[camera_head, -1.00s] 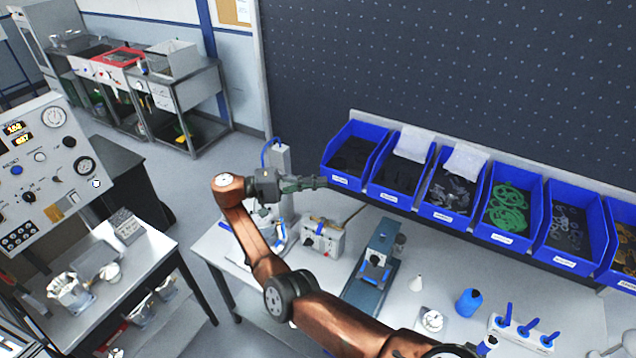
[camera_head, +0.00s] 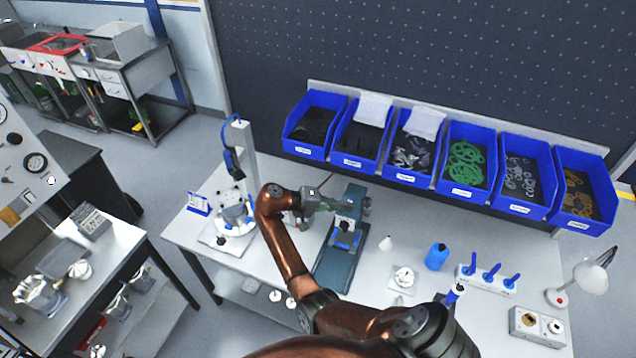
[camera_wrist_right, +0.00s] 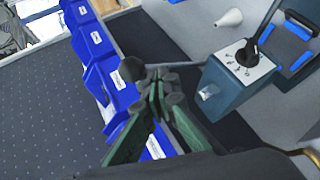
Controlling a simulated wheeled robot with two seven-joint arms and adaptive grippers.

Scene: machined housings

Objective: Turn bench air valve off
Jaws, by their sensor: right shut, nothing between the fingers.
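A teal bench device (camera_head: 341,258) with blue pads stands on the bench in the head view. In the right wrist view, the teal device (camera_wrist_right: 222,92) carries a white dial plate with a black lever (camera_wrist_right: 247,52). I cannot tell for certain whether this lever is the bench air valve. My right gripper (camera_head: 362,206) is over the far end of the teal device in the head view. My left gripper is not in view.
Blue parts bins (camera_head: 470,160) line the back of the bench. A white cone (camera_head: 386,243), a blue bottle (camera_head: 437,256) and a rack with blue-handled tools (camera_head: 487,279) stand to the right. A fixture with a column (camera_head: 240,150) stands left. My right arm covers the middle of the bench.

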